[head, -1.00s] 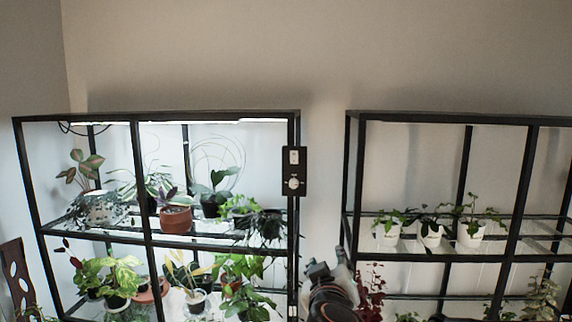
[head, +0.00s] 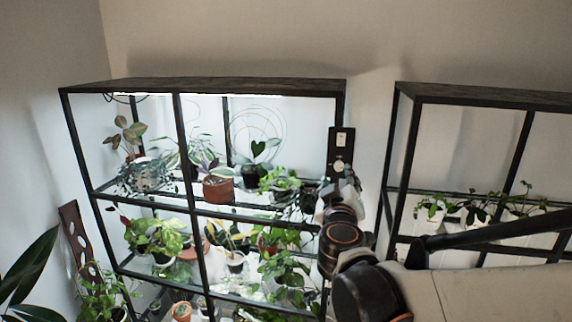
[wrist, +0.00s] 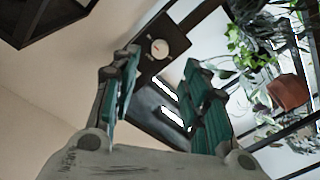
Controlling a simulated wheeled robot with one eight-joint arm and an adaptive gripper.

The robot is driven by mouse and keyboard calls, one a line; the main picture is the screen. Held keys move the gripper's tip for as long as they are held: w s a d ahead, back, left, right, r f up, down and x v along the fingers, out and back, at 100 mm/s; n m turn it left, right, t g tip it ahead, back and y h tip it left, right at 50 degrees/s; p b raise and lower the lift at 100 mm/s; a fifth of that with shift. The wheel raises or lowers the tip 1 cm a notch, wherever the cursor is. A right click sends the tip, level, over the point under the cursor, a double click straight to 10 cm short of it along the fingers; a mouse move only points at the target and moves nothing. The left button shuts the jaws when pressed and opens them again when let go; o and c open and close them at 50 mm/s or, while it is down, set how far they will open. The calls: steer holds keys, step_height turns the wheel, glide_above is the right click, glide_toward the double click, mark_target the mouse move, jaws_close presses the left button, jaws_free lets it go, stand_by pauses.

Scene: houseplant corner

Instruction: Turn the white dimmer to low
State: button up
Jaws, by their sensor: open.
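The white dimmer (head: 339,165) is a round knob low on a black panel (head: 334,150), on the right front post of the lit shelf. A small white switch (head: 341,140) sits above it. In the wrist view the dimmer (wrist: 158,47) shows as a white dial with a small red mark, ahead of and between the fingertips. The labels around it are too small to read. My gripper (wrist: 162,62) is open, with teal-lined fingers spread apart and nothing held. In the head view my gripper (head: 344,182) is just below the dimmer; contact cannot be told.
The lit shelf (head: 215,86) holds several potted plants, with a terracotta pot (head: 218,190) on its upper level. A second black shelf (head: 480,97) with plants stands to the right. A narrow gap of bare wall separates them. Leaves hang close to the panel's left.

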mark_target(339, 167)
steer(key=x, duration=0.7)
steer(key=shift+w+d+p, duration=0.1)
steer(key=shift+w+p, duration=0.2)
steer(key=shift+p, duration=0.05)
steer(key=shift+c, duration=0.6)
jaws_close()
